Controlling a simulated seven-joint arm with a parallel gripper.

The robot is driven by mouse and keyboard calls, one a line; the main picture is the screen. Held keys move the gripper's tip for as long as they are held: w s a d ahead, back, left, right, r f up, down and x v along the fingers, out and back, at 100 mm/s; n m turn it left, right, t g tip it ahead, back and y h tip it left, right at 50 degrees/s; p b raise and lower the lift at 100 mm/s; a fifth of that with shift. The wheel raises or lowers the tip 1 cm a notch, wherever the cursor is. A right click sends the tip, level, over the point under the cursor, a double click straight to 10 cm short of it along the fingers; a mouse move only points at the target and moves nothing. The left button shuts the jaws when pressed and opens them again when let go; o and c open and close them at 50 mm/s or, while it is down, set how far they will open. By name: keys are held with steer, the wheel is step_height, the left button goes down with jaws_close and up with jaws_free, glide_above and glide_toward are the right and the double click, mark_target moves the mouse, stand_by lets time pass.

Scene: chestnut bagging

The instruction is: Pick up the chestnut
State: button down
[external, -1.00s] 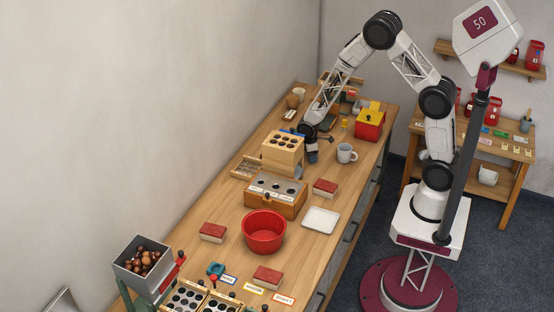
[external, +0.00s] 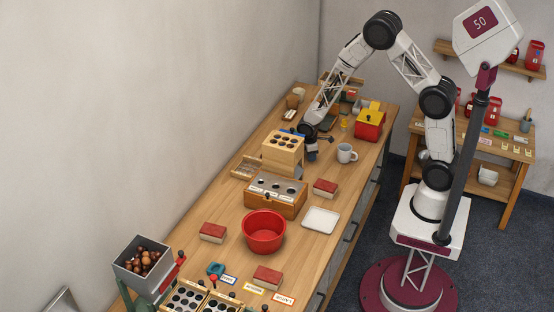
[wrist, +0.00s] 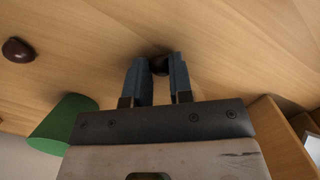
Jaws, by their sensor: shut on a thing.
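In the wrist view a dark brown chestnut (wrist: 159,65) sits between the two fingertips of my gripper (wrist: 158,72). The fingers are shut on it, close to the wooden tabletop (wrist: 230,50); I cannot tell whether it touches the wood. A second dark chestnut (wrist: 18,50) lies on the table at the far left of the wrist view, apart from my gripper. In the external view my gripper (external: 312,155) is low over the table, just right of the wooden block with holes (external: 283,148). The held chestnut is too small to make out there.
A green object (wrist: 65,122) stands close at the left of the wrist view, and a wooden box edge (wrist: 285,135) at the right. In the external view a mug (external: 346,153) and a red box (external: 369,125) stand right of my gripper. A red bowl (external: 263,232) is nearer the camera.

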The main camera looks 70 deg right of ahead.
step_height(320, 180, up, 10)
stand_by(0.8)
stand_by(0.8)
